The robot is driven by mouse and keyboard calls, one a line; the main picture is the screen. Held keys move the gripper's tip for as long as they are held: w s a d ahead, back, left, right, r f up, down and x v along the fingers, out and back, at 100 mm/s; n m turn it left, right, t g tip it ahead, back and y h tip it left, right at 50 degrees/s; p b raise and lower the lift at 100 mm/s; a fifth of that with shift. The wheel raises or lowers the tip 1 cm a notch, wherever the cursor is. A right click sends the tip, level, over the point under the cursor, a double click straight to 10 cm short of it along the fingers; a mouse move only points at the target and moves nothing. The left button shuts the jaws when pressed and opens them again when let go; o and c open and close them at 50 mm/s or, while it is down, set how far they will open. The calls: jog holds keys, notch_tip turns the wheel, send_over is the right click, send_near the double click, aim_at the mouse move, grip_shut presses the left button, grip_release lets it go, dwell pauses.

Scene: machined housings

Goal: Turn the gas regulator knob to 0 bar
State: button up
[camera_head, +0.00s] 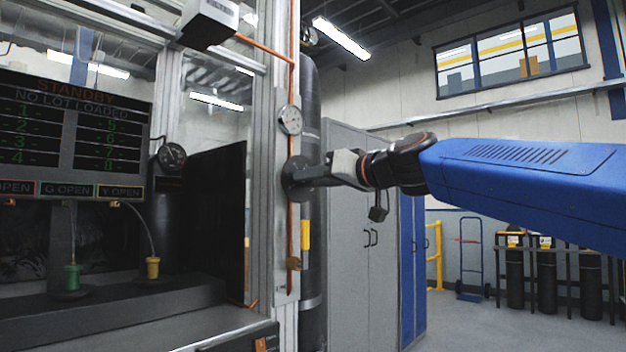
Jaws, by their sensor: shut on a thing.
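My gripper (305,177) reaches in from the right, nearly level, and is shut on the knob. The fingers hide part of the knob, and any mark on it cannot be made out. A round white-faced gauge (290,120) sits on the copper pipe just above the knob. Its scale and needle are too small to read.
A copper pipe (291,80) runs up the upright, and a dark gas cylinder (310,100) stands just behind it. Grey cabinets (350,270) stand behind my gripper. A display panel (75,130) reading STANDBY and a second dark gauge (171,156) are at left.

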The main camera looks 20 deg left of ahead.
jog(key=shift+f+n, duration=0.1)
jog(key=shift+n, duration=0.2)
dwell(0.4)
jog(key=o, duration=1)
jog(key=shift+o, duration=0.2)
jog(key=v, duration=1.7)
jog(key=shift+d, duration=0.2)
jog(key=shift+f, duration=0.1)
